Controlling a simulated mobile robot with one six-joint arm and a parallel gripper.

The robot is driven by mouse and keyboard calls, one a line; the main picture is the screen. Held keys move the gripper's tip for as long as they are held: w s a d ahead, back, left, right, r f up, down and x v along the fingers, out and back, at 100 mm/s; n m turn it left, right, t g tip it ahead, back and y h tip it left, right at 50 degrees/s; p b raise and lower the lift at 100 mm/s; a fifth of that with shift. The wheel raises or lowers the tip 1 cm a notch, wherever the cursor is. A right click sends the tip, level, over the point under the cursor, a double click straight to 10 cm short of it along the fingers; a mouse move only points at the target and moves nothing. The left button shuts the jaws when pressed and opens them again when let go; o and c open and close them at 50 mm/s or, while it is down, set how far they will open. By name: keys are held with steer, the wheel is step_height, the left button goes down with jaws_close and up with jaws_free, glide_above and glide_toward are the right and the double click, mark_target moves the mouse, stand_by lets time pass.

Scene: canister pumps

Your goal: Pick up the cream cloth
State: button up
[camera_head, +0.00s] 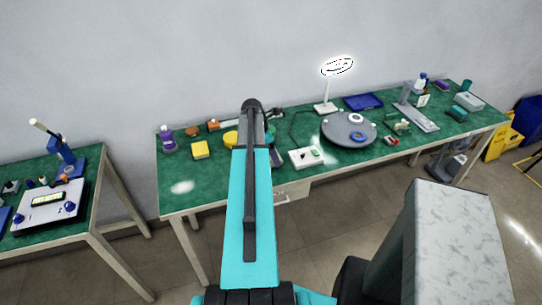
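I cannot clearly make out a cream cloth. A small pale patch (182,187) lies on the near left part of the long green workbench (205,180); I cannot tell whether it is cloth or a light reflection. My turquoise arm reaches forward over the middle of this bench and hides part of its top. My gripper cannot be made out beyond the dark joint at the arm's far end.
On the long bench are a purple-capped bottle (168,140), a yellow block (201,150), a white box (306,157), a round grey turntable (349,131), a ring lamp (325,106) and a blue tray (362,102). A second bench (88,215) stands left, across a gap.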

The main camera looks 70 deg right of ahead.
steer(key=shift+r+b, duration=0.65)
steer(key=shift+r, duration=0.7)
steer(key=s+a+b, duration=0.1)
steer(key=s+a, duration=0.1)
steer(key=a, duration=0.1)
steer(key=s+a+b, duration=0.1)
steer(key=s+a, duration=0.2)
steer(key=a, duration=0.1)
steer(key=s+a+r+b, duration=0.1)
steer(key=s+a, duration=0.2)
steer(key=shift+s+a, duration=0.1)
steer(key=shift+a, duration=0.1)
steer(key=shift+s+a+r+b, duration=0.2)
steer(key=shift+s+a+b, duration=0.8)
steer(key=shift+b, duration=0.7)
steer(key=shift+w+a, duration=0.1)
